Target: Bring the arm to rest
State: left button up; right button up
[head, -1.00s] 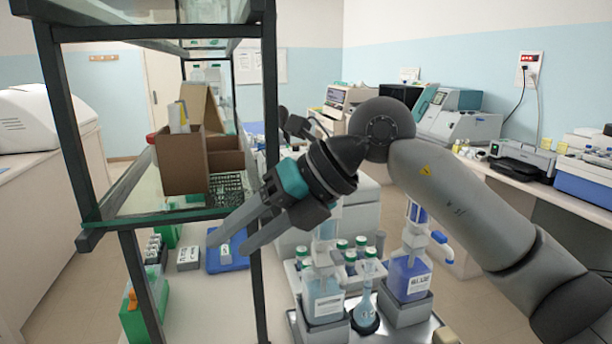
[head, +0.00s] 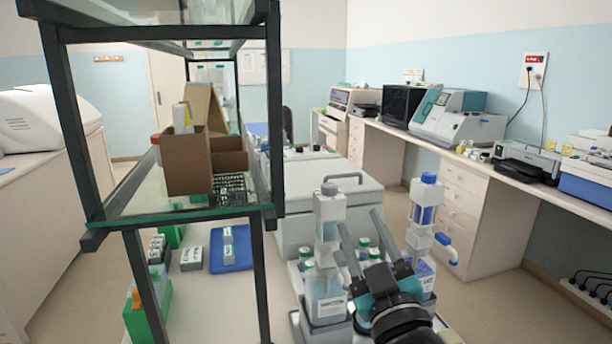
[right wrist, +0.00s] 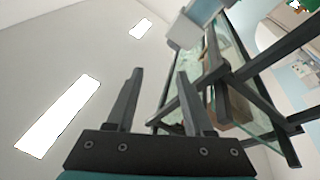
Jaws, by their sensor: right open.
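My right gripper (head: 362,236) is at the lower middle of the head view, with its fingers pointing up and away. Its two fingers are spread apart with nothing between them, and they also show open and empty in the right wrist view (right wrist: 155,100). In the head view the gripper overlaps the bottles behind it and hides part of them; I cannot tell how close they are. My left gripper is not in view.
A dark-framed shelf (head: 265,180) stands at left, holding an open cardboard box (head: 185,165). A clear dispenser bottle (head: 325,290) and a blue-capped bottle (head: 424,215) stand around my gripper. A blue tray (head: 235,260) lies on the bench. Wall benches with instruments (head: 455,120) run along the right.

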jog(key=s+d+f+m+g+h, duration=0.1)
jog(key=s+d+f+m+g, duration=0.15)
jog(key=f, duration=0.45)
jog(key=s+d+f+m+g+h, duration=0.15)
jog(key=s+f+g, duration=0.25)
jog(key=f, duration=0.4)
jog(key=s+d+f+m+g+h, duration=0.1)
jog(key=s+d+f+g+h, duration=0.15)
jog(key=f, duration=0.45)
jog(key=s+d+f+g+y, duration=0.1)
jog(key=s+f+g, duration=0.4)
jog(key=s, duration=0.4)
jog(key=s+f+g, duration=0.4)
jog(key=s+f, duration=0.1)
jog(key=s, duration=0.4)
notch_tip(320, 180, down, 26)
jog(key=s+g+b, duration=0.1)
jog(key=s+b, duration=0.1)
jog(key=b, duration=0.1)
jog(key=s+d+f+g+b, duration=0.1)
jog(key=s+d+f+b, duration=0.1)
jog(key=s+f, duration=1.3)
jog(key=shift+d+f+b, duration=0.25)
jog(key=shift+d+b, duration=0.1)
jog(key=shift+d, duration=0.1)
